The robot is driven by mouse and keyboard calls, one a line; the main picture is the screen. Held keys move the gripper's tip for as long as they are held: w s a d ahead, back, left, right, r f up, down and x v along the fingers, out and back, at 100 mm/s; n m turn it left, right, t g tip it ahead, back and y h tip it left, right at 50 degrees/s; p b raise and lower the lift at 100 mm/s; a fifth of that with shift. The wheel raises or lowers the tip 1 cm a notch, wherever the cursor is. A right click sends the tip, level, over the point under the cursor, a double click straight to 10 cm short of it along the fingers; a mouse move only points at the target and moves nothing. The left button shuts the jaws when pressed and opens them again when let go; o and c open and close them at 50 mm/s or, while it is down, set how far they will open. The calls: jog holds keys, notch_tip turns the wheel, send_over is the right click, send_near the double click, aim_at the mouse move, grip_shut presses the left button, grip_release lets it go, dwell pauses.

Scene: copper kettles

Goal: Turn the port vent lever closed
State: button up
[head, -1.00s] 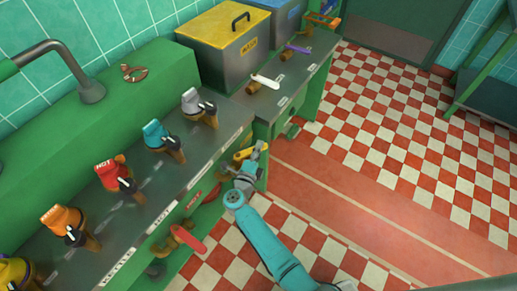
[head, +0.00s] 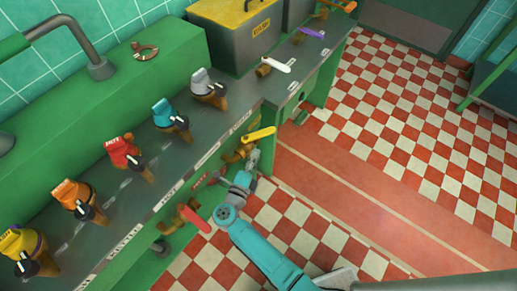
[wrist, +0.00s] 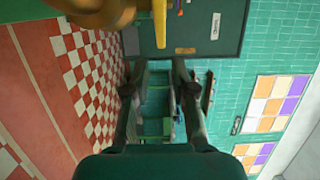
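A yellow lever (head: 259,134) on a brass valve (head: 236,154) projects from the bench front in the head view. A red lever (head: 194,218) on another brass valve sits lower left. The labels are too small to read, so I cannot tell which lever is the port vent. My gripper (head: 250,163) is just below the yellow lever, and contact cannot be made out. In the wrist view my gripper (wrist: 158,68) has its fingers apart with nothing between them. A yellow lever end (wrist: 176,49) and a brass-yellow body (wrist: 100,12) show above the fingers there.
Several coloured taps, including a red one (head: 122,152) and a blue one (head: 168,114), line the bench top (head: 150,190). A white lever (head: 278,64) and a purple lever (head: 312,33) sit farther back. The checkered floor (head: 400,130) is open on the right.

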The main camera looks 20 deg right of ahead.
jog(key=shift+s+a, duration=0.2)
